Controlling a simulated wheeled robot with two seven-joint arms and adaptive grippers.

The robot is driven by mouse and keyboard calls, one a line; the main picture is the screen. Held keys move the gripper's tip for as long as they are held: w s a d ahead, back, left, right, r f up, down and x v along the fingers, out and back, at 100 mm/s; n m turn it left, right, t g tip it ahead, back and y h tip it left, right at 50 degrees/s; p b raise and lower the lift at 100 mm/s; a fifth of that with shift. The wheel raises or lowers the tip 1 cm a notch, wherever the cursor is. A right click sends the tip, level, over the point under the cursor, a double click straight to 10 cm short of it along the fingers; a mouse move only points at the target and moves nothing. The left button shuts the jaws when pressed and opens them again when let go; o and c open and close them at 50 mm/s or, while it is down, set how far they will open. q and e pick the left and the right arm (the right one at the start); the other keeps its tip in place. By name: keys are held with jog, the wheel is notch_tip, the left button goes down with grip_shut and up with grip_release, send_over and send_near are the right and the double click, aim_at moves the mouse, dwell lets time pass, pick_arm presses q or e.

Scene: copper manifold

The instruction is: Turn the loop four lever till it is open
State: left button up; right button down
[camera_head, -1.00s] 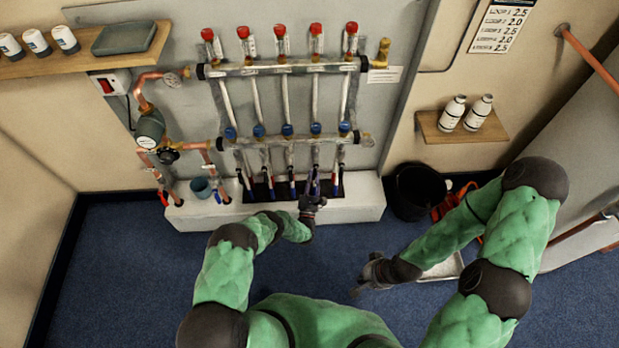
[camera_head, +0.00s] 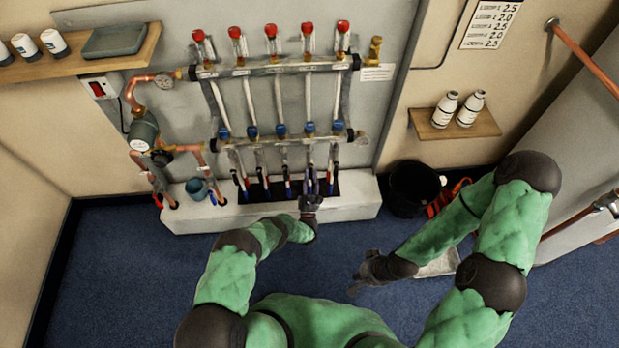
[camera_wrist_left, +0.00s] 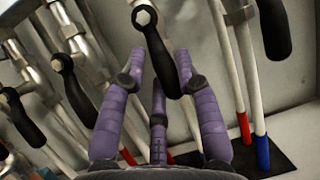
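The loop four lever (camera_wrist_left: 160,55) is a black handle hanging from a bright hex nut in the left wrist view. It slants down to the right, and its lower end is between the purple fingers of my left gripper (camera_wrist_left: 162,72). The fingers stand apart on both sides of it, with a gap on the left; contact on the right cannot be told. In the head view, my left gripper (camera_head: 309,188) is low in front of the fourth loop and hides the lever there. My right gripper (camera_head: 358,272) is empty above the floor, its fingers unclear.
A white plinth (camera_head: 345,207) runs below the manifold (camera_head: 285,143). A black bucket (camera_head: 409,190) stands right of it. The blue floor before the plinth is mostly clear.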

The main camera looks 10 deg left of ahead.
pick_arm(q)
jog(key=shift+o, duration=0.8)
jog(key=shift+s+f, duration=0.1)
jog(key=v, duration=1.1)
jog(key=shift+s, duration=0.4)
